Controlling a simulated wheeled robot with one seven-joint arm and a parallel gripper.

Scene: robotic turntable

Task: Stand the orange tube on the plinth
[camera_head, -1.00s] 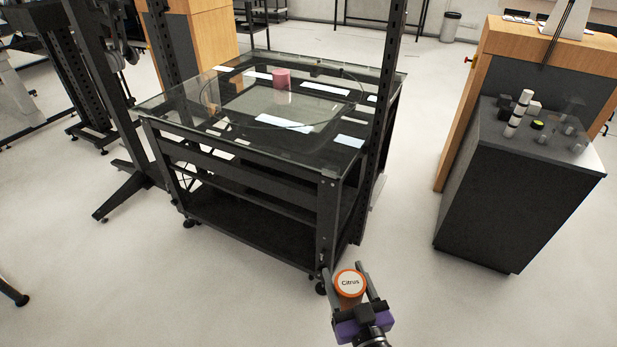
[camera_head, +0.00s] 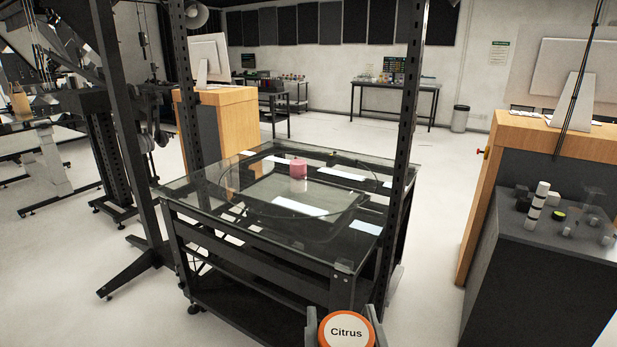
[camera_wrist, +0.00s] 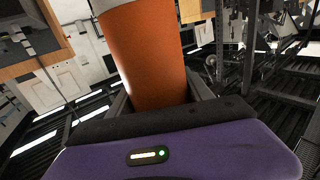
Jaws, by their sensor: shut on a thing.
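The orange tube (camera_head: 346,330) has a round white top marked "Citrus". It shows at the bottom edge of the head view, between the two fingers of my gripper (camera_head: 345,325). In the wrist view, the orange body of the tube (camera_wrist: 146,55) rises between the fingers of my gripper (camera_wrist: 160,98), which is shut on it. The tube is held in the air in front of the glass-topped table (camera_head: 240,262). A pink cylinder (camera_head: 298,169) stands on the glass top; I cannot tell whether it is the plinth. The tube's lower end is hidden.
Black uprights (camera_head: 402,110) rise at the table's right and left (camera_head: 135,120). A dark cabinet (camera_head: 540,265) with small containers stands at the right, beside a wooden cabinet (camera_head: 475,230). Pale floor is free between the table and the dark cabinet.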

